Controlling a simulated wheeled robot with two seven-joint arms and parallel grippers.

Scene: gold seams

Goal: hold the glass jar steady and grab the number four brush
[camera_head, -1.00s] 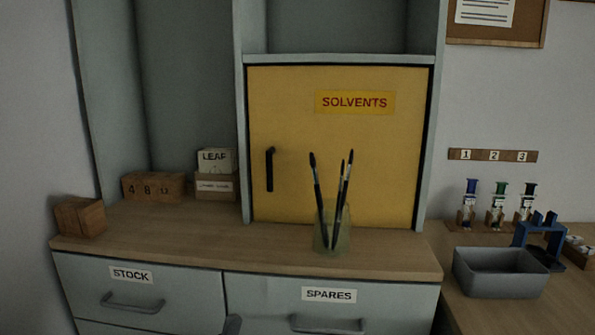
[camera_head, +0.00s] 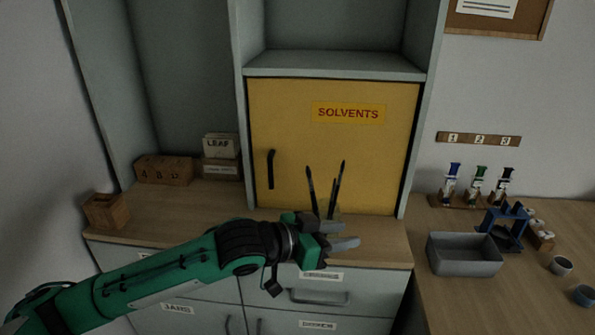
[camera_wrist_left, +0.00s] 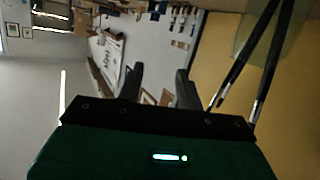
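The glass jar (camera_head: 328,210) stands on the cabinet top in front of the yellow door. Most of it is hidden behind my left gripper (camera_head: 344,236); it also shows as a pale greenish shape in the left wrist view (camera_wrist_left: 283,32). Dark brushes (camera_head: 313,192) lean upright out of it, and two handles cross the left wrist view (camera_wrist_left: 262,62). I cannot read a number on any. My left gripper is in front of the jar, its fingers apart (camera_wrist_left: 158,88) with nothing between them. Whether it touches the jar I cannot tell. My right gripper is not in view.
Wooden number blocks (camera_head: 164,170), a LEAF box (camera_head: 221,147) and a small wooden box (camera_head: 107,210) stand on the left. The SOLVENTS door (camera_head: 290,125) is shut behind the jar. A grey bin (camera_head: 464,255) and a blue stand (camera_head: 503,228) are on the right counter.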

